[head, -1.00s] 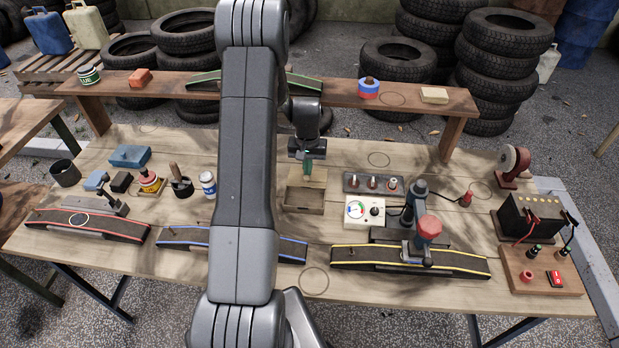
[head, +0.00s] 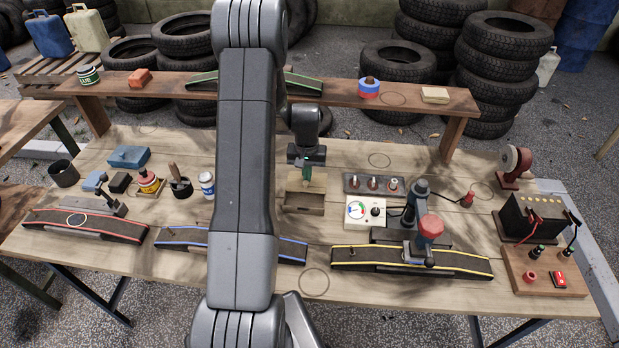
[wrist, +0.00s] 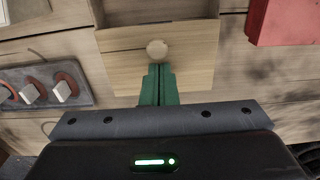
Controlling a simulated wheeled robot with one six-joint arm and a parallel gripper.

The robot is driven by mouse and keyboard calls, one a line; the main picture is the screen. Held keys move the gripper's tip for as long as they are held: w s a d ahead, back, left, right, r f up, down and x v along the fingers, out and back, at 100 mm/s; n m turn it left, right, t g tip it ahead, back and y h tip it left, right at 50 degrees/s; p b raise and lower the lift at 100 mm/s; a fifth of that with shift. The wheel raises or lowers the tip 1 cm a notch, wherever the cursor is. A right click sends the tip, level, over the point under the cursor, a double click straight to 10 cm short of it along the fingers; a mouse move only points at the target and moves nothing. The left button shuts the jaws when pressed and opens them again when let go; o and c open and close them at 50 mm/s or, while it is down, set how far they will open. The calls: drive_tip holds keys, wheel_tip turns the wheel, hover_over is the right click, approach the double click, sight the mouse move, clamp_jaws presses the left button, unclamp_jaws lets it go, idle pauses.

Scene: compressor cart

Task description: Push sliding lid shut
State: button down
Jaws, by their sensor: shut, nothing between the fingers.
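The small wooden box (head: 304,207) stands on the bench, just right of my arm in the head view. Its pale wooden lid (wrist: 190,65) carries a round knob (wrist: 157,50) in the wrist view. My gripper (head: 306,178) points down at the lid from above. In the wrist view its green fingers (wrist: 158,72) are together and empty, with the tips right beside the knob. I cannot tell whether they touch it. The gripper hides part of the lid in the head view.
A grey strip with several plugs (head: 373,184) and a white meter (head: 365,212) stand close to the right of the box. A red object (wrist: 275,22) lies near the box in the wrist view. The raised shelf (head: 340,92) runs behind.

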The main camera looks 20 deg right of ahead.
sight(305, 192)
drive_tip(key=shift+s+a+f+b, duration=0.2)
drive_tip(key=shift+s+a, duration=0.3)
drive_tip(key=shift+s, duration=0.35)
drive_tip(key=shift+s+a+f+b, duration=0.1)
drive_tip(key=shift+s+a+b, duration=0.2)
drive_tip(key=shift+s+a, duration=0.4)
drive_tip(key=shift+s+a+f+b, duration=0.1)
drive_tip(key=shift+s+a+b, duration=0.2)
drive_tip(key=shift+s, duration=0.7)
drive_tip(key=shift+w, duration=0.2)
drive_tip(key=shift+w+d, duration=0.25)
drive_tip(key=shift+w, duration=0.05)
drive_tip(key=shift+r, duration=0.15)
drive_tip(key=shift+w+d+r+p, duration=0.1)
drive_tip(key=shift+w+r+p, duration=0.1)
drive_tip(key=shift+r+p, duration=0.3)
drive_tip(key=shift+w+d+r+p, duration=0.1)
drive_tip(key=shift+r+p, duration=1.45)
drive_tip(key=shift+r, duration=1.5)
